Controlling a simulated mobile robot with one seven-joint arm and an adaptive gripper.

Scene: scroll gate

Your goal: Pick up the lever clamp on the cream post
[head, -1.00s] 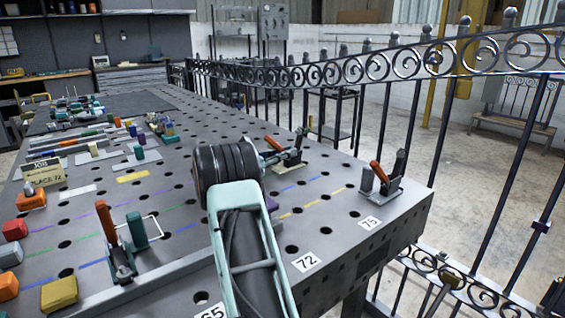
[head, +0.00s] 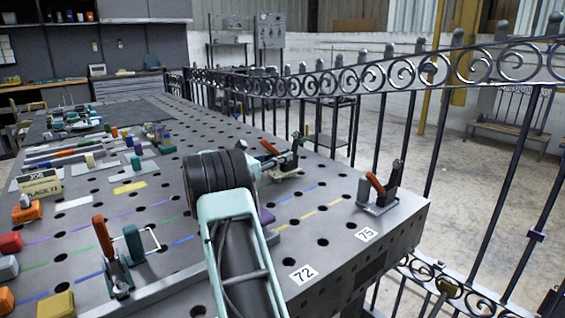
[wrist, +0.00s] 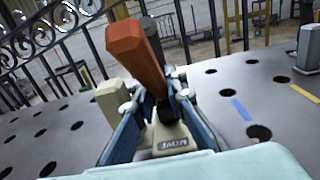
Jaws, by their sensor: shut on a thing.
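The lever clamp (head: 285,174) has a cream base, an orange handle and a dark upright arm. It stands toward the far right side of the grey table in the head view, just beyond my gripper (head: 278,163). In the wrist view the orange handle (wrist: 138,58) rises between the fingers of my gripper (wrist: 155,98), with the dark arm behind it. A cream post (wrist: 111,103) shows at the left finger, and a cream base with lettering lies below. My gripper is shut on the clamp. The exact finger contact is partly hidden by the handle.
A second orange-handled clamp (head: 380,190) with a grey post stands near the right table corner. Another clamp (head: 112,255) with a teal post is at the near left. Coloured blocks line the left. A black iron gate (head: 400,80) runs along the far right side.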

